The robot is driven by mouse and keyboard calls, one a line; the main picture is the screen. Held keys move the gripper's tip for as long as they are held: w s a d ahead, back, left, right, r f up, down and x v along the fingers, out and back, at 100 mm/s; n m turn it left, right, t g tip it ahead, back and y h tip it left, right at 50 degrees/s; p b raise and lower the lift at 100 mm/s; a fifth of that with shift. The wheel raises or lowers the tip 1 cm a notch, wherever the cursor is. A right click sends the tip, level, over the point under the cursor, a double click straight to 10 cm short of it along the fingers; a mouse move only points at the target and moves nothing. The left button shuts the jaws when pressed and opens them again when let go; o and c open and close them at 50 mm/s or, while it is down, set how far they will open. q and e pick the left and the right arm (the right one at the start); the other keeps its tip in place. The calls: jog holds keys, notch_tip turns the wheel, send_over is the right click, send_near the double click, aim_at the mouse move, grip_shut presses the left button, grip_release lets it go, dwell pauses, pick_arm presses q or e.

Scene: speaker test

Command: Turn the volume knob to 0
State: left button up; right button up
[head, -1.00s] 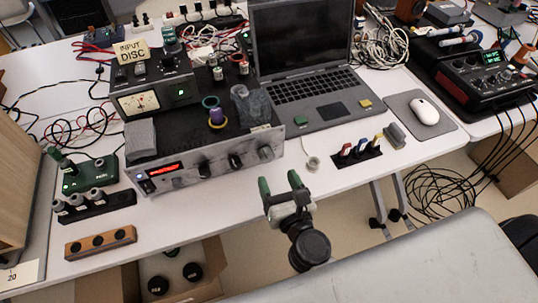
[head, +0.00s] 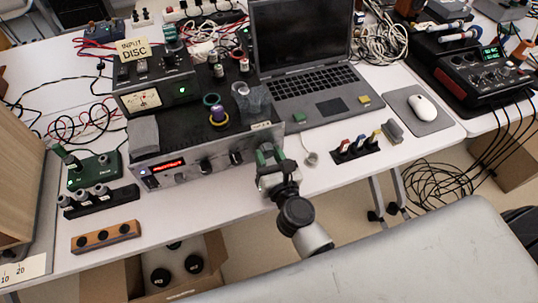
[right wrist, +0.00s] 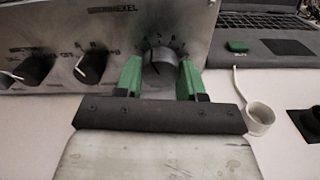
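The silver amplifier (head: 200,165) stands at the table's front edge. Its rightmost front knob (right wrist: 161,67) is dark and round, with a numbered scale around its upper side; a word naming it as volume is not legible. My right gripper (head: 269,155) is at this knob and covers it in the head view. In the right wrist view its green fingers (right wrist: 160,77) stand on either side of the knob, very close to it. I cannot tell whether they touch or grip it, or where the knob's pointer stands. My left gripper is not in view.
More dark knobs (right wrist: 92,66) sit left of the gripped area on the panel. A small white ring with a cord (right wrist: 260,118) lies close right of the gripper. A laptop (head: 325,95) stands behind right. Purple and teal spools (head: 218,115) stand on the amplifier.

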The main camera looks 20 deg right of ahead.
jog(key=shift+c, duration=0.8)
jog(key=shift+n, duration=0.4)
jog(key=n+p, duration=0.2)
jog(key=n, duration=0.2)
jog(key=shift+r+n, duration=0.1)
jog(key=shift+n, duration=0.2)
jog(key=n+p, duration=0.3)
jog(key=n, duration=0.3)
jog(key=n+p, duration=0.2)
jog(key=n, duration=0.3)
jog(key=shift+n+p, duration=0.3)
jog(key=shift+n, duration=0.1)
jog(key=n+p, duration=0.2)
jog(key=n, duration=0.3)
jog(key=shift+n, duration=0.3)
